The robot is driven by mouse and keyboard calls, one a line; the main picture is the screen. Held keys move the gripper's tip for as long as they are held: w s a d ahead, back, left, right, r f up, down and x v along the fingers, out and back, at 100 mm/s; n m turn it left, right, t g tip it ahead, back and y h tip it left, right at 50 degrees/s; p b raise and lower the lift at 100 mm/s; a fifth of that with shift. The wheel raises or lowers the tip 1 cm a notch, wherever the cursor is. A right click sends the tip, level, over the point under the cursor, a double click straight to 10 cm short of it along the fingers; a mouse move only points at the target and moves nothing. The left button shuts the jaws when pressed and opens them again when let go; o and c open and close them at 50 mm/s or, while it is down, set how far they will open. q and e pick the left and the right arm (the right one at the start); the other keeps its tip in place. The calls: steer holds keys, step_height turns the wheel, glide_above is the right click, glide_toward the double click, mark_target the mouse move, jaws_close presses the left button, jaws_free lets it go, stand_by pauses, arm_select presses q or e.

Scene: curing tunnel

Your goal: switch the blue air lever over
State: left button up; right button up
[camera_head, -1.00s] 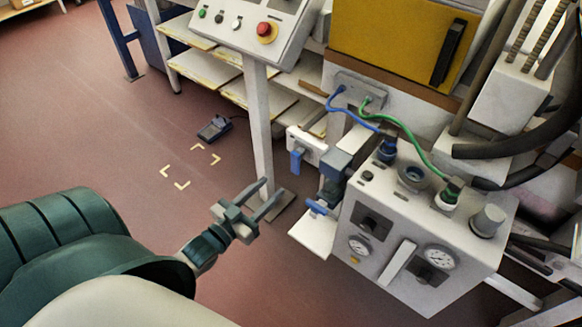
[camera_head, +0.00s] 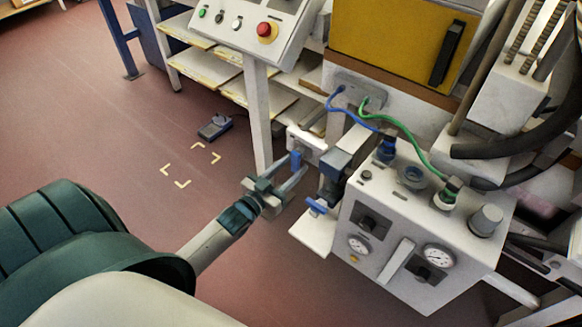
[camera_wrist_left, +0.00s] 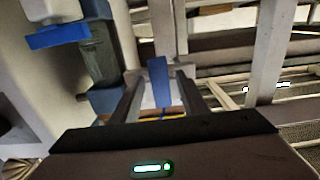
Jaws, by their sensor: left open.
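The blue lever (camera_head: 296,159) hangs from a white block (camera_head: 305,141) beside the grey post. In the left wrist view the blue lever (camera_wrist_left: 159,80) stands upright between my two fingers, with a gap visible around it. My left gripper (camera_head: 295,166) is open, its fingertips pointing at the lever; whether they touch it cannot be told. A second blue handle (camera_head: 316,207) sits lower on the dark valve at the side of the grey box; it also shows at upper left in the left wrist view (camera_wrist_left: 57,37). My right gripper is not in view.
The grey box with gauges (camera_head: 400,240) stands close on the right, with blue and green hoses on top. A grey post (camera_head: 258,115) carries the button panel behind the gripper. A white plate (camera_head: 312,235) juts out below the valve. The floor at left is open.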

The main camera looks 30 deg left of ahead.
arm_select(q)
jaws_close()
